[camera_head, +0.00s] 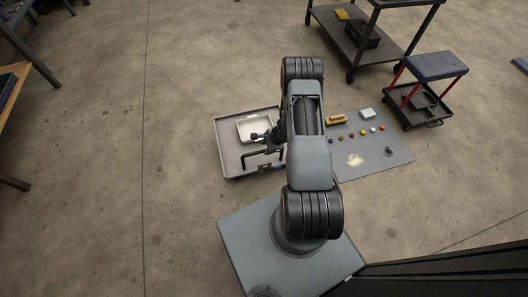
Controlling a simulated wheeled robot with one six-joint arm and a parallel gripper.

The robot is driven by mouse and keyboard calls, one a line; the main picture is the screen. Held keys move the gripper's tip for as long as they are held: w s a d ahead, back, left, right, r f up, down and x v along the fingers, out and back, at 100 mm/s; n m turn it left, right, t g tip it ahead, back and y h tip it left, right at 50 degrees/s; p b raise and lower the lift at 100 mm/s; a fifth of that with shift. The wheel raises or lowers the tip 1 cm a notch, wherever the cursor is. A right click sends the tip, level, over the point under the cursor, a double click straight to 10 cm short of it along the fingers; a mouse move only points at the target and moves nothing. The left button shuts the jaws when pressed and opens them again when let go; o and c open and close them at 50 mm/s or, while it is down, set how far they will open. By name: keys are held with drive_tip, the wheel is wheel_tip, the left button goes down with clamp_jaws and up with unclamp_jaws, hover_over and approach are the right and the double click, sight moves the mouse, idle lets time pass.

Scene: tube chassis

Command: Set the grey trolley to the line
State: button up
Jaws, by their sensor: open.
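A dark grey two-level trolley (339,41) on black casters stands at the upper right, partly cut off by the top edge. Its lower shelf carries a dark box and a yellow item. No painted line is clear on the floor. A thin dark floor seam (146,90) runs down the left side, and another (490,230) crosses the lower right. My gripper (262,148) is black and open, above a shallow grey tray, well apart from the trolley. My arm hides part of the tray and floor.
The grey tray (230,167) holds a pale bin (247,128). Right of it, a grey panel (385,163) bears several small coloured pieces and a tan block. A stool (436,67) with red legs stands beside the trolley. A bench (12,85) edges the left. The left-centre floor is clear.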

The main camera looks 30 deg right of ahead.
sight(264, 151)
drive_tip(key=shift+b+x, duration=0.35)
drive_tip(key=shift+x, duration=1.25)
clamp_jaws()
